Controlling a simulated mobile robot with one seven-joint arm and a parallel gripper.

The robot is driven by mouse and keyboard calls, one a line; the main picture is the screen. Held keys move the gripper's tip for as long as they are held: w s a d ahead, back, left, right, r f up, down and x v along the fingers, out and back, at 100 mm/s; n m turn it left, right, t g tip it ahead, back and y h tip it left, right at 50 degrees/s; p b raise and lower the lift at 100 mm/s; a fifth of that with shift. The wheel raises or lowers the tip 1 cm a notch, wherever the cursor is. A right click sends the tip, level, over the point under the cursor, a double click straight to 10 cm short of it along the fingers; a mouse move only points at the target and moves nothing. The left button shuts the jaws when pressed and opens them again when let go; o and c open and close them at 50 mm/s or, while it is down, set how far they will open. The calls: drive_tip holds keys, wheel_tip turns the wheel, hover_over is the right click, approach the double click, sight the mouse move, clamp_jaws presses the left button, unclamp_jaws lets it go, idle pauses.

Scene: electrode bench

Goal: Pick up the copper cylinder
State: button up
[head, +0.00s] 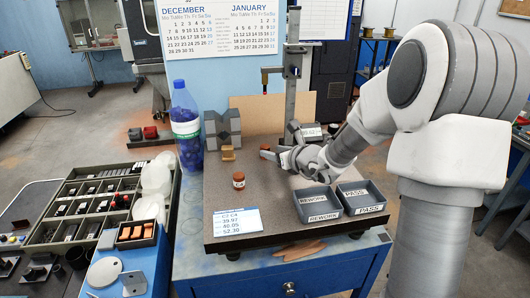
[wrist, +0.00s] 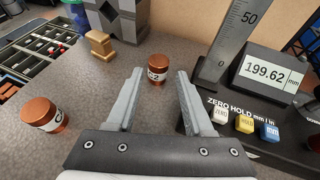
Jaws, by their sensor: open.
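Two copper cylinders stand on the dark granite plate (head: 282,218). One copper cylinder, its label reading C2 (wrist: 157,71), shows in the wrist view in the gap between my fingertips, with a space on each side. It also shows in the head view (head: 264,148), just left of my fingertips. The other copper cylinder (head: 239,181) stands nearer the front of the plate; in the wrist view it is at the left (wrist: 42,115), its label partly turned away. My gripper (head: 282,154) is open and empty, low over the plate, and its fingers (wrist: 159,78) fill the middle of the wrist view.
A height gauge with a display (wrist: 268,74) and buttons stands close on the right. A grey block (head: 222,129) and a brass piece (head: 228,153) stand at the back left. REWORK (head: 318,202) and PASS (head: 362,197) trays are at the front right. A card (head: 237,222) lies at the front.

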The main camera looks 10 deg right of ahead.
drive_tip(key=shift+x, duration=2.6)
drive_tip(key=shift+c, duration=0.4)
clamp_jaws()
drive_tip(key=shift+a, duration=0.1)
